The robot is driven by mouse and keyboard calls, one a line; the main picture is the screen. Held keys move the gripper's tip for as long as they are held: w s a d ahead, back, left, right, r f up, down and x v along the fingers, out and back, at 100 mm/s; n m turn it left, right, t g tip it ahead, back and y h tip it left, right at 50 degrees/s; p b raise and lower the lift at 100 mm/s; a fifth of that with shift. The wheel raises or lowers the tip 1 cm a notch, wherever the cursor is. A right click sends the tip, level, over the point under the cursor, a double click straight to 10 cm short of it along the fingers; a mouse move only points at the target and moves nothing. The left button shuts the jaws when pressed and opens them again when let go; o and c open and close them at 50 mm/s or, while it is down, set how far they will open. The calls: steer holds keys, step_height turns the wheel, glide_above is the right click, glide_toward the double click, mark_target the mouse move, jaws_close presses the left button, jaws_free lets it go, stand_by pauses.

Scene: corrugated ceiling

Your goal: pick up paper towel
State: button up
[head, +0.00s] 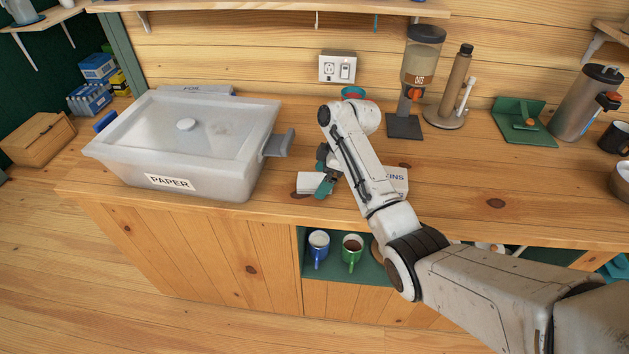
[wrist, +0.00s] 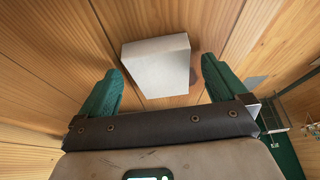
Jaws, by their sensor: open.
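A plain white block (head: 308,183), possibly the paper towel, lies on the wooden counter beside my gripper (head: 324,171). In the wrist view the white block (wrist: 157,62) sits between and just beyond the two green fingertips, slightly turned. The fingers are spread apart and hold nothing. A white thing with lettering ending in "KINS" (head: 398,180) shows to the right behind my arm. My arm hides the middle, so I cannot tell whether it joins the block.
A translucent lidded bin labelled PAPER (head: 215,172) stands at the left. A dispenser (head: 422,70), a brown cylinder on a stand (head: 456,80) and a green holder (head: 525,120) stand at the back right. Mugs (head: 351,250) sit in the shelf below. The right counter has clear room.

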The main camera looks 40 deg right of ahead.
steer(key=shift+f, duration=0.15)
steer(key=c, duration=1.1)
steer(key=shift+r+b, duration=0.35)
steer(key=shift+r, duration=0.25)
steer(key=shift+s+d+r+p, duration=0.9)
steer(key=shift+s+r, duration=1.1)
steer(key=shift+s, duration=0.15)
steer(key=shift+s+d+r+p, duration=0.85)
steer(key=shift+s+d+r, duration=0.1)
steer(key=shift+s+r, duration=1.1)
steer(key=shift+s+d+r+p, duration=0.9)
steer(key=shift+s+r, duration=1)
steer(key=shift+s, duration=0.3)
